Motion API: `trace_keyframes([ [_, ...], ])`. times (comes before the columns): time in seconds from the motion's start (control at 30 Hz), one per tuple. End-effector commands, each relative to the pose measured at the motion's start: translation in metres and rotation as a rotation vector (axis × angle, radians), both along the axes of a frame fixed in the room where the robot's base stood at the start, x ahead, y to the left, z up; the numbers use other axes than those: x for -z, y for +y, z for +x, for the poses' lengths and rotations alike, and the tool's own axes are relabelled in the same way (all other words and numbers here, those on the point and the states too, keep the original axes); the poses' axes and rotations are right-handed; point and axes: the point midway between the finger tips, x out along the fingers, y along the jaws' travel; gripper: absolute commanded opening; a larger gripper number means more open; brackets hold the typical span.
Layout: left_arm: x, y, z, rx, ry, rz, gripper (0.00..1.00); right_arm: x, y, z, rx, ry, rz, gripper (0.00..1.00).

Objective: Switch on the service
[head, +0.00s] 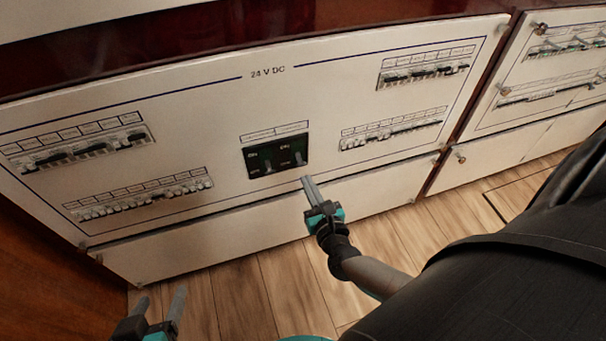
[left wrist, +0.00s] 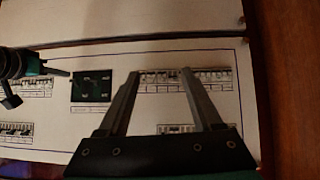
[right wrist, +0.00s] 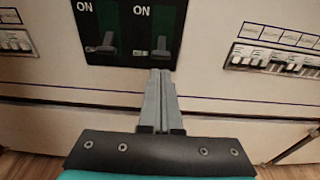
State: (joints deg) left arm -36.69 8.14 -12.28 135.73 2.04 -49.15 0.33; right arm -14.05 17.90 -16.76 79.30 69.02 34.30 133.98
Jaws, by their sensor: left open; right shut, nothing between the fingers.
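A white panel marked 24 V DC (head: 230,100) carries a black switch block (head: 258,172) with two grey levers. In the right wrist view, the left lever (right wrist: 103,43) and right lever (right wrist: 160,46) stand low on the block, below their ON marks. My right gripper (head: 306,180) is shut and empty; its tips are just below the right lever, and I cannot tell if they touch it. In the right wrist view its fingers (right wrist: 160,75) overlap the block's lower edge. My left gripper (head: 160,298) is open and empty, low and left, away from the block.
Breaker rows sit at upper left (head: 78,147), lower left (head: 138,195), upper right (head: 427,68) and lower right (head: 394,128). Another panel (head: 520,85) stands to the right. The wooden floor (head: 235,290) before the panel is clear. My right arm covers the lower right.

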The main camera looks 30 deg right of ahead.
Motion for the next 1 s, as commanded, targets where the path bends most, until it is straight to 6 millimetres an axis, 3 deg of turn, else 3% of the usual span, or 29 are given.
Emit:
trace_keyframes([
  [0.4,-0.004,-0.021,0.009,0.018,-0.161,-0.088,0.67,0.005,-0.009,0.036,0.001,0.0,0.0,0.0],
  [1.0,-0.006,-0.023,0.009,0.02,-0.178,-0.097,0.67,0.004,-0.009,0.04,0.0,0.002,0.0,0.0],
])
